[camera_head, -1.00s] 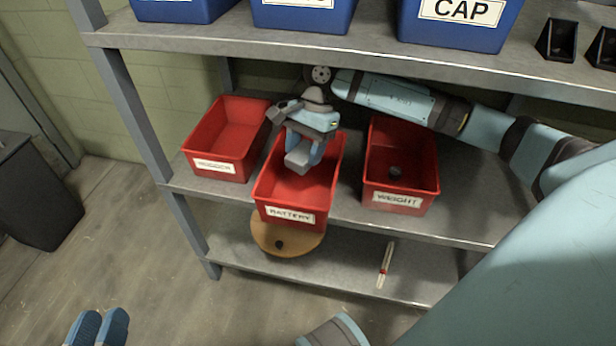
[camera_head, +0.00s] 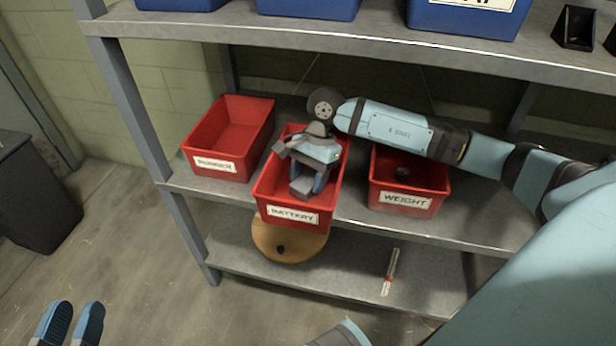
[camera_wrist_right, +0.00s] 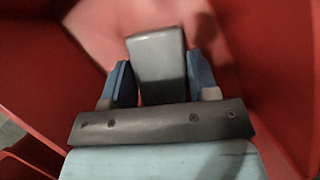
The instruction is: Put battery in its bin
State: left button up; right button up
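The battery (camera_wrist_right: 156,62) is a dark grey block between the blue fingers of my right gripper (camera_wrist_right: 160,82) in the right wrist view, with a finger against each side. In the head view my right gripper (camera_head: 308,184) points down inside the red bin labelled BATTERY (camera_head: 262,190). The battery (camera_head: 301,187) shows there as a grey block, partly hidden by the gripper. Red bin walls surround it in the wrist view; whether it touches the bin floor is unclear. My left gripper (camera_head: 71,324) is low at the left, away from the shelf, its two fingers apart with nothing between them.
A red RUBBER bin (camera_head: 213,166) stands to the left and a WEIGHT bin (camera_head: 405,200), with a dark object inside, to the right. Blue bins (camera_head: 463,18) stand on the shelf above. A round tan item (camera_head: 285,243) lies on the shelf below.

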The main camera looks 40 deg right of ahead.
aim_at(307, 180)
jog(key=o, duration=0.3)
pick_arm(q)
jog(key=shift+r, duration=0.1)
pick_arm(e)
jog(key=shift+r, duration=0.2)
jog(key=p+v, duration=0.2)
jog(key=v, duration=0.2)
jog(key=shift+r, duration=0.25)
pick_arm(q)
jog(key=n+p, duration=0.1)
jog(key=s+n+p, duration=0.1)
jog(key=s+d+n+g+p, duration=0.1)
jog(key=shift+d+r, duration=0.1)
jog(key=shift+r, duration=0.15)
pick_arm(e)
jog(key=s+v, duration=0.1)
jog(key=v, duration=0.6)
jog(key=shift+w+d+r, duration=0.15)
jog(key=shift+w+d, duration=0.05)
jog(key=shift+w, duration=0.35)
